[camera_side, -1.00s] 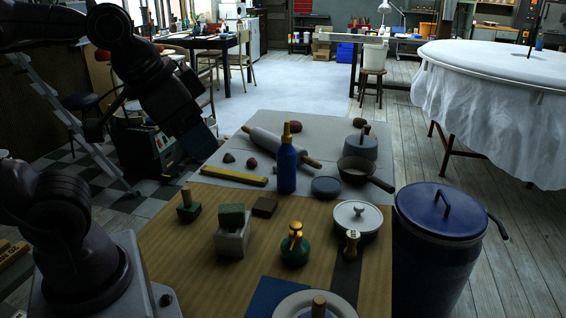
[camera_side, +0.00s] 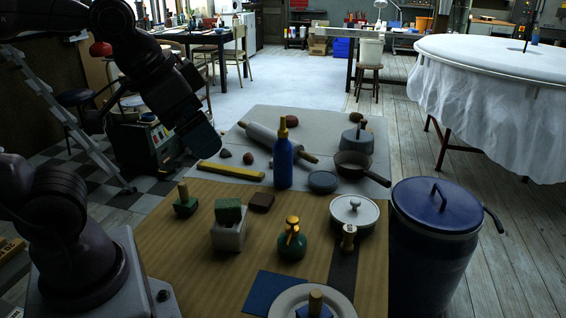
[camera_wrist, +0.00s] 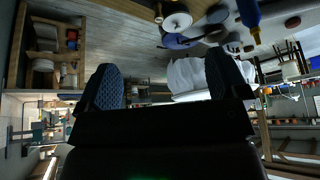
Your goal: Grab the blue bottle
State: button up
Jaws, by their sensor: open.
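The blue bottle (camera_side: 283,165) with a yellow nozzle stands upright on the table, at the front edge of the grey cloth. In the wrist view the bottle (camera_wrist: 248,12) shows at the top right, upside down and cut by the frame edge. My gripper (camera_side: 203,143) is to the left of the bottle in the side view, above the table's left edge and apart from the bottle. In the wrist view my gripper (camera_wrist: 166,80) has two blue textured fingers spread wide with nothing between them.
A rolling pin (camera_side: 262,135) lies behind the bottle. A yellow bar (camera_side: 230,171) lies to its left, and a round grey-blue disc (camera_side: 322,181) and a dark pan (camera_side: 354,163) to its right. A green bottle (camera_side: 292,242) stands in front.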

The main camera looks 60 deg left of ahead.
jog(key=w+a+f+m+g+y, duration=0.1)
jog(key=w+a+f+g+y, duration=0.15)
jog(key=w+a, duration=0.25)
jog(key=w+a+f+m+g+y, duration=0.1)
jog(key=w+a+f+y, duration=0.15)
jog(key=w+a, duration=0.2)
jog(key=m+t+y, duration=0.5)
jog(key=m+y, duration=0.6)
jog(key=m, duration=0.9)
send_over(284, 162)
jog(key=v, duration=0.2)
notch_tip(284, 162, down, 16)
jog(key=shift+s+r, duration=0.1)
jog(key=shift+f+m+t, duration=0.25)
jog(key=shift+f+m, duration=0.05)
jog(key=shift+m, duration=0.1)
notch_tip(284, 162, down, 7)
jog(key=shift+r, duration=0.2)
jog(key=x, duration=0.5)
jog(key=shift+a, duration=0.1)
